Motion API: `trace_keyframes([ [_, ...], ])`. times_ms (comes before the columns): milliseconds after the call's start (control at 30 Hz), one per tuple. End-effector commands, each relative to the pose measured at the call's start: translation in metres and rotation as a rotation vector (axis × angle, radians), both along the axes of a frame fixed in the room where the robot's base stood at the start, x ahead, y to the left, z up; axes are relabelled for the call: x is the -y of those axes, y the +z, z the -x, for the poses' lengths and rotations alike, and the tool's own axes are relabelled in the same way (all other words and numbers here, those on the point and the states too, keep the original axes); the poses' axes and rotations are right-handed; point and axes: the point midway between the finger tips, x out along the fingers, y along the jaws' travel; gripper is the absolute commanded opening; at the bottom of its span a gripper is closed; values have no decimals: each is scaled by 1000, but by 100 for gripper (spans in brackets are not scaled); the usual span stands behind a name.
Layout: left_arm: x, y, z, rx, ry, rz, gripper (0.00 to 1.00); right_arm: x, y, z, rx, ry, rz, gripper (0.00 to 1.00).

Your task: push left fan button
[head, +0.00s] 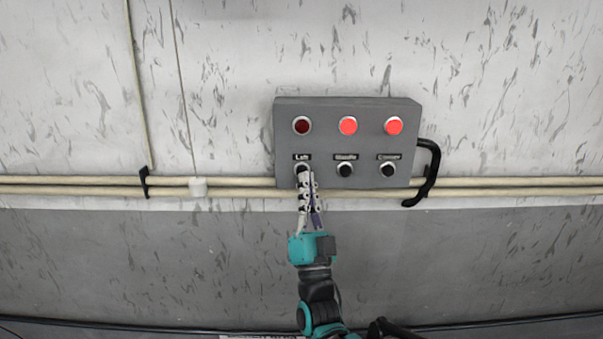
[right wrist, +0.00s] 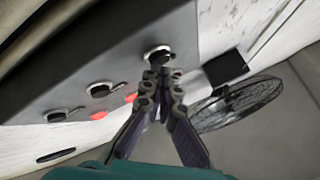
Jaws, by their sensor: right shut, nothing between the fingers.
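A grey control box (head: 325,108) is on the wall, with three round lamps above three black buttons. The label over the leftmost button reads "Left". The left button (head: 302,169) is partly hidden by my right gripper (head: 307,172), whose fingers are shut and empty. The tips are at or just in front of that button; I cannot tell if they touch. In the right wrist view the fingertips (right wrist: 161,75) are right by the left button (right wrist: 158,54). The left lamp (head: 302,125) is dark red. My left gripper is not in view.
The middle lamp (head: 348,125) and right lamp (head: 393,125) are bright red. The middle button (head: 345,170) and right button (head: 388,169) are clear. Pipes (head: 235,183) run along the wall behind the box. A black curved cable (head: 434,165) leaves its right side. A round fan (right wrist: 237,105) shows in the wrist view.

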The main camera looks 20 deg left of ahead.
Motion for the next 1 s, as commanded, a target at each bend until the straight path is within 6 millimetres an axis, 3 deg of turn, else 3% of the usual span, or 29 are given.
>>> trace_keyframes([
  [400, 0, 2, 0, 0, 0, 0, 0, 12, 0, 43, 0, 2, -1, 0],
  [833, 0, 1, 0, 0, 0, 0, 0, 15, -2, 48, -1, -1, 2, 0],
  [933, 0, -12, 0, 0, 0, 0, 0, 21, -18, 42, -32, -15, 43, 0],
  [1000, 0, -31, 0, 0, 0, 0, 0, 31, -43, 33, -85, -33, 107, 0],
])
